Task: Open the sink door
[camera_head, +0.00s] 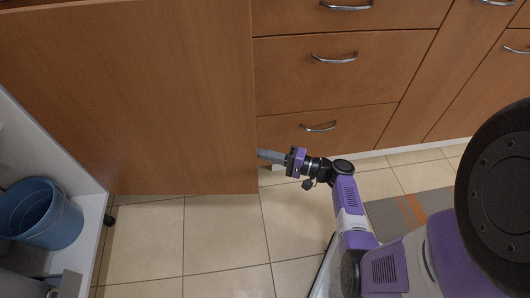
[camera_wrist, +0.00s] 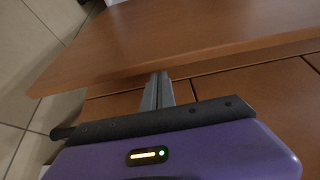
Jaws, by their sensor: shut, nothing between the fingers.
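A large brown wooden door panel (camera_head: 150,90) fills the left of the head view and stands out in front of the drawer fronts. Its lower edge hangs just above the tiles. I cannot tell for sure whether this is the sink door. My gripper (camera_head: 262,154) is shut and empty at the panel's right edge, low down. In the wrist view my gripper's grey fingers (camera_wrist: 158,82) point at the panel (camera_wrist: 180,40), and the tips are at its edge. Whether they touch it or reach behind it, I cannot tell.
Drawers with metal handles (camera_head: 335,58) stand right of the panel. At the far left, a blue bucket (camera_head: 62,228) stands in a white unit (camera_head: 90,215). Tiled floor (camera_head: 220,230) is clear in front. A grey and orange mat (camera_head: 395,215) lies at the right.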

